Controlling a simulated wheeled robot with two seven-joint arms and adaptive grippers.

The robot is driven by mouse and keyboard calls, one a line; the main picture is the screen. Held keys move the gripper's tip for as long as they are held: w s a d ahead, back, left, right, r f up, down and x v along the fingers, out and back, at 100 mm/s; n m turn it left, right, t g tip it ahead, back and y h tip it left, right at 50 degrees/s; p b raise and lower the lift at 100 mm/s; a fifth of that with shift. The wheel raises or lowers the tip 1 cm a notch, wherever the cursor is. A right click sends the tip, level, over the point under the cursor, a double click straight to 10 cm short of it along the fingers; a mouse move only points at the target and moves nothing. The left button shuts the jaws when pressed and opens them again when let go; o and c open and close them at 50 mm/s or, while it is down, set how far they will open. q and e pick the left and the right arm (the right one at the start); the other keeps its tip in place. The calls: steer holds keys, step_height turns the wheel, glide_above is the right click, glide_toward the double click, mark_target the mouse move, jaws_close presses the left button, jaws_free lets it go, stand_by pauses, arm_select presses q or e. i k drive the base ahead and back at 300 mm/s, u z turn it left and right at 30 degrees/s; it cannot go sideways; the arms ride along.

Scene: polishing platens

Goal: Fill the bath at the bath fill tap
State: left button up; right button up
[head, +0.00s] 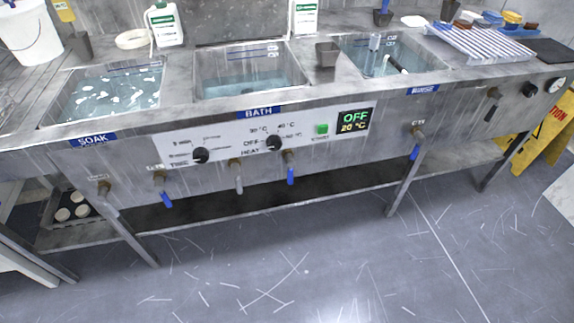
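The bath is the middle basin (203,62) of a steel bench, above the blue BATH label (259,112). Blue water (255,92) stands in it below the rim. Several lever taps line the bench front. One with a blue lever (290,172) and one with a grey lever (237,178) hang below the bath panel; another blue-lever tap (163,190) is further left. All three levers point down. Their small labels are too blurred to read, so I cannot tell which is the bath fill tap. Neither of my grippers is in view.
The control panel display (354,122) reads OFF, 20 °C. The SOAK basin (60,118) is at left, the RINSE basin (440,66) at right with a blue-lever tap (416,145). A yellow caution sign (549,125) stands at right. The floor (320,255) in front is clear.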

mark_target(290, 173)
steer(key=z, duration=0.35)
steer(key=k, duration=0.4)
steer(key=z, duration=1.25)
steer(key=i, duration=0.85)
steer(key=u, duration=1)
steer(key=i, duration=0.5)
steer(key=u, duration=0.55)
